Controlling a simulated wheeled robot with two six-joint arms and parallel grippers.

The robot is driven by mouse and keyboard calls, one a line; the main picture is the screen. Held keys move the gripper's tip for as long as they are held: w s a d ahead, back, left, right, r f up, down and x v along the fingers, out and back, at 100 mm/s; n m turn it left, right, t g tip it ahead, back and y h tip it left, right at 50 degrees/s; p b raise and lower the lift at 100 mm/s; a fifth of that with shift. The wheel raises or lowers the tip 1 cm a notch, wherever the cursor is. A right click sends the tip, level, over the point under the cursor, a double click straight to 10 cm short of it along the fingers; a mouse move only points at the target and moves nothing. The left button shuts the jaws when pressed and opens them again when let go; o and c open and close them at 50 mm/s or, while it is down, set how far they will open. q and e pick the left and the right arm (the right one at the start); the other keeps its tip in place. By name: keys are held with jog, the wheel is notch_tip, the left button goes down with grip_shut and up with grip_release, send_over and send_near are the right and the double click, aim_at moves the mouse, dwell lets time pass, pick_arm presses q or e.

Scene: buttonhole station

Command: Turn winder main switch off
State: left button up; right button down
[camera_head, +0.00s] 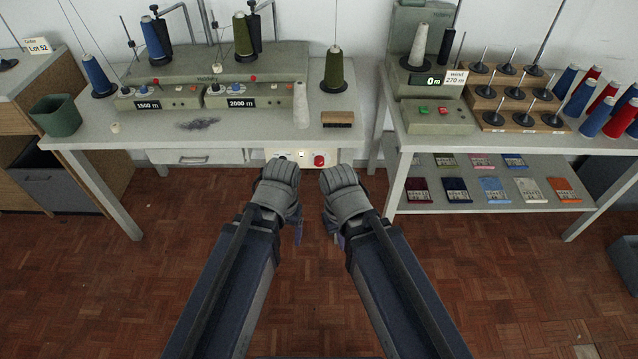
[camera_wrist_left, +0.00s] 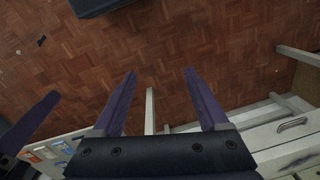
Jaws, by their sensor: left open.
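A white control box (camera_head: 297,153) with a red knob (camera_head: 320,160) and a small lit part is mounted under the front edge of the left table. I cannot tell the switch's position. My left gripper (camera_head: 298,235) hangs in front of and below the box, apart from it, its fingers mostly hidden by the wrist. In the left wrist view it (camera_wrist_left: 159,72) is open and empty. My right gripper (camera_head: 340,241) hangs beside it, also apart from the box. Part of it shows at the left of the left wrist view, but its opening is not clear.
The winder (camera_head: 215,72) with green and blue thread cones stands on the left table (camera_head: 92,134). A drawer (camera_head: 195,157) is left of the control box. The right table (camera_head: 398,150) carries a second machine (camera_head: 436,117) and spools.

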aim_at(319, 164)
pick_arm(q)
jog(key=w+a+f+n+b, duration=0.1)
jog(key=w+a+f+b, duration=0.15)
jog(key=f+b, duration=1)
jog(key=w+a+f+b, duration=0.1)
jog(key=a+f+b, duration=0.2)
jog(key=f+b, duration=0.95)
jog(key=w+a+f+m+t+y+b, duration=0.3)
jog(key=w+a+f+t+b, duration=0.15)
jog(key=w+f+b, duration=0.4)
jog(key=w+d+r+m+t+y, duration=0.2)
jog(key=w+r+m+t, duration=0.6)
jog(key=w, duration=0.4)
jog(key=w+d+r+m+t+h, duration=0.3)
jog(key=d+r+m, duration=0.3)
jog(key=d+m, duration=0.25)
jog(key=w+d+r+m+t+h, duration=0.3)
jog(key=d+r+m, duration=0.2)
jog(key=d+m, duration=0.4)
jog(key=shift+m+g, duration=0.25)
jog(key=shift+m, duration=0.1)
jog(key=shift+w+a+r, duration=0.1)
jog(key=shift+w+a, duration=0.1)
jog(key=shift+w, duration=1.75)
jog(key=shift+w+a, duration=0.2)
jog(key=shift+w, duration=1.75)
